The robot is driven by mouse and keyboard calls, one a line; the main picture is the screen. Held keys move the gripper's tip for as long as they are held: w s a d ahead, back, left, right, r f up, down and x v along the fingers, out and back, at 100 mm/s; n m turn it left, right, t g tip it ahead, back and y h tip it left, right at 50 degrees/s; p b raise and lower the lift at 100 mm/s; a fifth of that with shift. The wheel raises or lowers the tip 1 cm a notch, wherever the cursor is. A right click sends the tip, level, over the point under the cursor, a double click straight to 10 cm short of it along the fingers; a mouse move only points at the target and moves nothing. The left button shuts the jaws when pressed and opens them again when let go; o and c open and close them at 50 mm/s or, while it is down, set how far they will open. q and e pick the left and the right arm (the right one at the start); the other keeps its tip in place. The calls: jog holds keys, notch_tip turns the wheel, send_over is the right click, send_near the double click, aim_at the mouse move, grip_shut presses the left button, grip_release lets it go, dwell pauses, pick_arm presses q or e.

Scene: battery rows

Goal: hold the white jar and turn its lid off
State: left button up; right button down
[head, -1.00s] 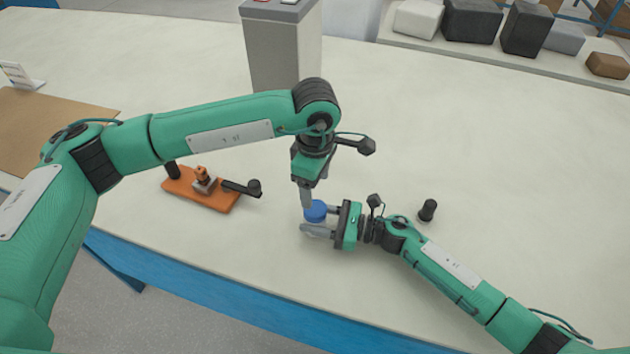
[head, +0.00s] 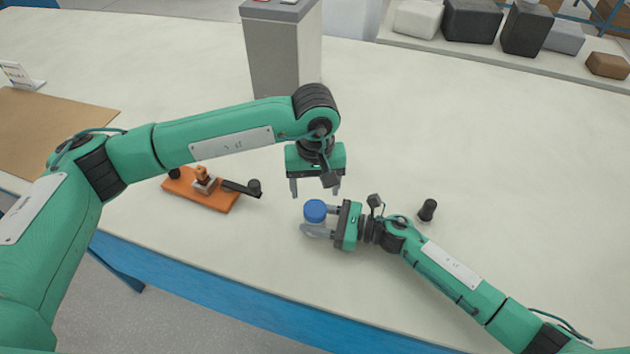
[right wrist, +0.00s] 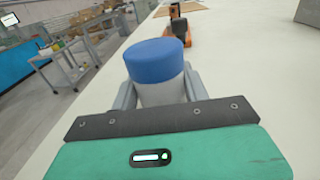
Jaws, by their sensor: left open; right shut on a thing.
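The white jar (right wrist: 165,94) stands upright with its blue lid (head: 315,210) on top; the lid also shows in the right wrist view (right wrist: 155,60). My right gripper (head: 318,223) is shut on the jar's body from the right, its fingers on either side below the lid. In the head view the jar's body is mostly hidden by the fingers and lid. My left gripper (head: 315,192) is open and empty, fingers pointing down, above and slightly behind the lid, apart from it.
An orange base with a metal block and a black lever (head: 203,190) lies left of the jar. A small black knob-like piece (head: 427,210) stands to the right. A grey box (head: 282,50) stands behind.

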aim_at(315, 208)
pick_arm(q)
notch_tip(315, 208, down, 7)
dwell(0.3)
jog(key=shift+c, duration=0.3)
